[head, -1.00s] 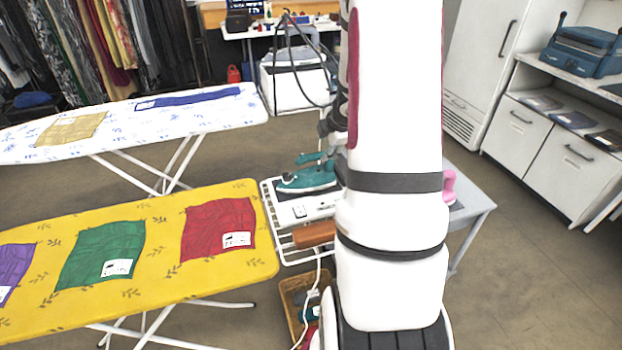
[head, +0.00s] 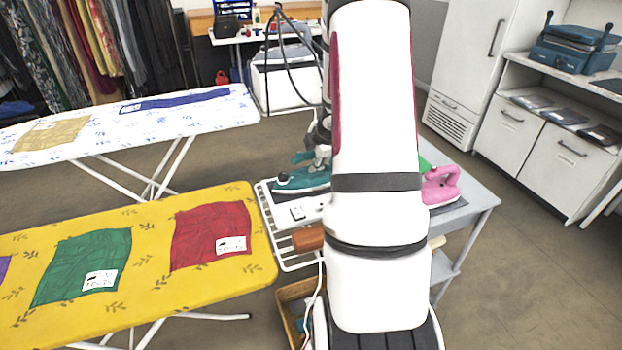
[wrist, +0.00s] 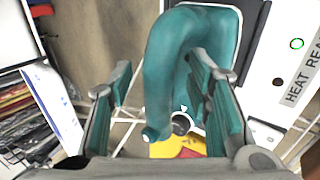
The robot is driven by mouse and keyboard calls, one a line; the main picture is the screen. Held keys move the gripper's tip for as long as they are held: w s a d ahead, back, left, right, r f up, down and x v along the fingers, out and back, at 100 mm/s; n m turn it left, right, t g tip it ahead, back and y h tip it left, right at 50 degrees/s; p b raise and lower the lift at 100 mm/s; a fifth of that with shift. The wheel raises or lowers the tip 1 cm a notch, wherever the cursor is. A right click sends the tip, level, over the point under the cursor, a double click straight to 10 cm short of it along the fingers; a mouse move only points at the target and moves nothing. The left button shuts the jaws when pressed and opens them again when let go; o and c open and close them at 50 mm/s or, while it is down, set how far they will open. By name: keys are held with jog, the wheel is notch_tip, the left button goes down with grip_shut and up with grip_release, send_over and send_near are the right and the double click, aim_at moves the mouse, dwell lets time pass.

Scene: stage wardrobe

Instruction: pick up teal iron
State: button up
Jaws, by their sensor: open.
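The teal iron (head: 303,180) rests on a white stand (head: 297,212) beside the yellow ironing board, partly hidden behind my arm in the head view. In the wrist view the teal iron (wrist: 165,75) fills the middle, its curved handle seen close up. My gripper (wrist: 165,100) is open, with one finger on each side of the handle. The right finger is close to the iron; I cannot tell whether it touches. In the head view my gripper is mostly hidden by my arm.
A yellow ironing board (head: 150,300) with folded cloths stands at the left, a white one (head: 190,118) behind it. A pink iron (head: 440,186) sits on a grey table (head: 470,200) right of my arm. A basket (head: 290,305) is below the stand. Floor is free at the right.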

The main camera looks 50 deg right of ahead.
grip_shut()
jog(key=shift+r, duration=0.1)
jog(key=shift+r, duration=0.1)
